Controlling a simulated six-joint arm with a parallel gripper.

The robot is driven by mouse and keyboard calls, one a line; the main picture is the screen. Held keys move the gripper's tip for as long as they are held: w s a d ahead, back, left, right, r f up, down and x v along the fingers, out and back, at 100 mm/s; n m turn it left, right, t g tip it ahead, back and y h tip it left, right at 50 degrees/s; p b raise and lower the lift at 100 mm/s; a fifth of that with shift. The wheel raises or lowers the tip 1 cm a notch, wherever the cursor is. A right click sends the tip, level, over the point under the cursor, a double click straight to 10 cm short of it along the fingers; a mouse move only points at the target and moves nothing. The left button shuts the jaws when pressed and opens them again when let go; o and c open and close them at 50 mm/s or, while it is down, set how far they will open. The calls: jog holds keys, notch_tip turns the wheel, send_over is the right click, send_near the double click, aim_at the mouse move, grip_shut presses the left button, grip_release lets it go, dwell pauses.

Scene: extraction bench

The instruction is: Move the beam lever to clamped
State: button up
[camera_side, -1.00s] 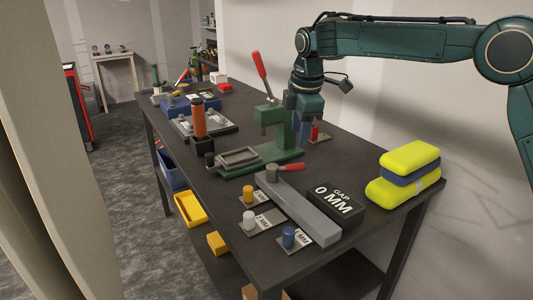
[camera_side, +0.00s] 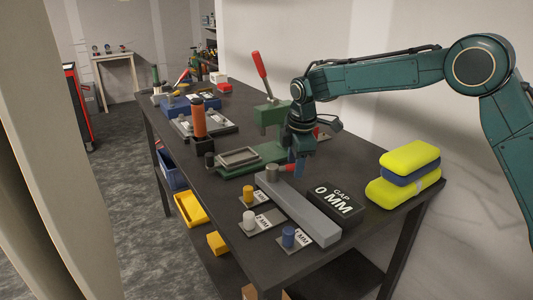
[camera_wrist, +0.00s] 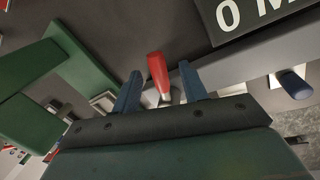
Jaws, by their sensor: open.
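The beam lever has a red handle, seen in the wrist view (camera_wrist: 157,70) between my two blue fingers. In the side view only a bit of red handle (camera_side: 290,168) shows beside my gripper (camera_side: 299,165), at the grey post on the far end of the grey beam (camera_side: 298,208). My gripper, also in the wrist view (camera_wrist: 161,72), is open, with a finger on each side of the handle and gaps visible. Whether the fingers are level with the handle is hard to tell. A black block (camera_side: 335,203) beside the beam reads "GAP 0 MM".
A green press (camera_side: 268,150) with a raised red-handled lever (camera_side: 260,65) stands just behind my gripper. Yellow, white and blue pegs (camera_side: 288,237) on labelled plates lie along the beam's near side. Yellow and blue stacked pads (camera_side: 404,172) are at the right.

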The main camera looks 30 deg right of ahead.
grip_shut()
jog(key=shift+s+m, duration=0.15)
jog(key=shift+m, duration=0.15)
jog(key=shift+s+a+m, duration=0.4)
jog(key=shift+s+m, duration=0.1)
jog(key=shift+m, duration=0.6)
jog(key=m, duration=0.1)
jog(key=s+a+m, duration=0.1)
jog(key=m, duration=0.1)
jog(key=m+h, duration=0.1)
jog(key=shift+s+a+m+g, duration=0.25)
jog(key=shift+a+m+g, duration=0.05)
jog(key=shift+a+g, duration=0.1)
jog(key=a+m, duration=0.1)
jog(key=m, duration=0.2)
jog(key=shift+s+a+g, duration=0.3)
jog(key=shift+a, duration=0.05)
jog(key=shift+s+a+m+g, duration=0.1)
jog(key=shift+a+m, duration=0.15)
jog(key=shift+m, duration=0.4)
jog(key=shift+w+a+m+g, duration=0.1)
jog(key=shift+a+m, duration=0.2)
jog(key=shift+m, duration=0.3)
jog(key=shift+s+a+m+g, duration=0.1)
jog(key=shift+a+m, duration=0.15)
jog(key=shift+m, duration=0.4)
